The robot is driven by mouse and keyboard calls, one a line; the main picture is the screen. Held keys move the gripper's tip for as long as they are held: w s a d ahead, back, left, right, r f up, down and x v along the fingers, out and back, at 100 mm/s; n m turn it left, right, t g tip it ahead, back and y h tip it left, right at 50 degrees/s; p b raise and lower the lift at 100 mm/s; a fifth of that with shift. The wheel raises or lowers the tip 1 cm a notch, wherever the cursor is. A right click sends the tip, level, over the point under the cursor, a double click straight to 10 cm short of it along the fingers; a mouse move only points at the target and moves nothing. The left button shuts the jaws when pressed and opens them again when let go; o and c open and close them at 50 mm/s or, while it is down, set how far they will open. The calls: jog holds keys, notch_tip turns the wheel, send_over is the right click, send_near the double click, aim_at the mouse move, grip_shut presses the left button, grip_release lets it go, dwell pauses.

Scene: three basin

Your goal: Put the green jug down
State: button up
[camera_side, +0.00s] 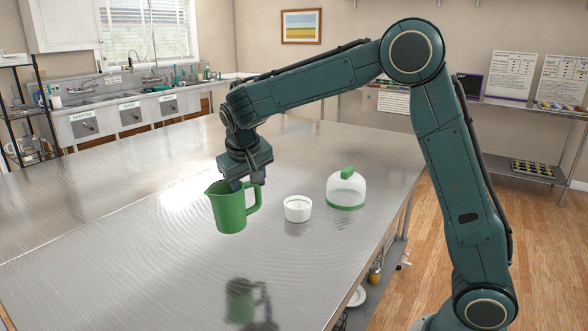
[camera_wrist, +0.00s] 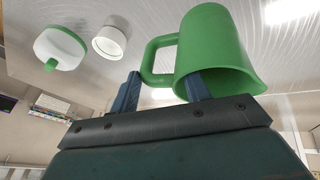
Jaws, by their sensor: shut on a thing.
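The green jug (camera_side: 229,210) hangs upright below my gripper (camera_side: 246,184) in the side view, with its spout to the left and its handle to the right. Its reflection on the steel tabletop lies well below it, with a gap between, so it is held above the surface. The jug (camera_wrist: 217,40) also shows in the wrist view. There my gripper (camera_wrist: 162,78) has one blue finger at the jug's rim and the other outside the handle. My gripper is shut on the jug by its rim and handle side; the exact contact is partly hidden.
A white bowl (camera_side: 298,214) stands just right of the jug on the steel table (camera_side: 120,245). A clear dome with a green knob and green base ring (camera_side: 346,193) stands farther right, near the table's right edge. The table's left and front are clear.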

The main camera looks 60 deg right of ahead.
jog(key=d+r, duration=0.6)
jog(key=r, duration=0.4)
jog(key=shift+w+r, duration=0.15)
jog(key=shift+r, duration=0.05)
jog(key=shift+d, duration=0.1)
notch_tip(320, 180, down, 16)
jog(key=shift+f, duration=2.05)
jog(key=o, duration=1.2)
jog(key=shift+f, duration=0.1)
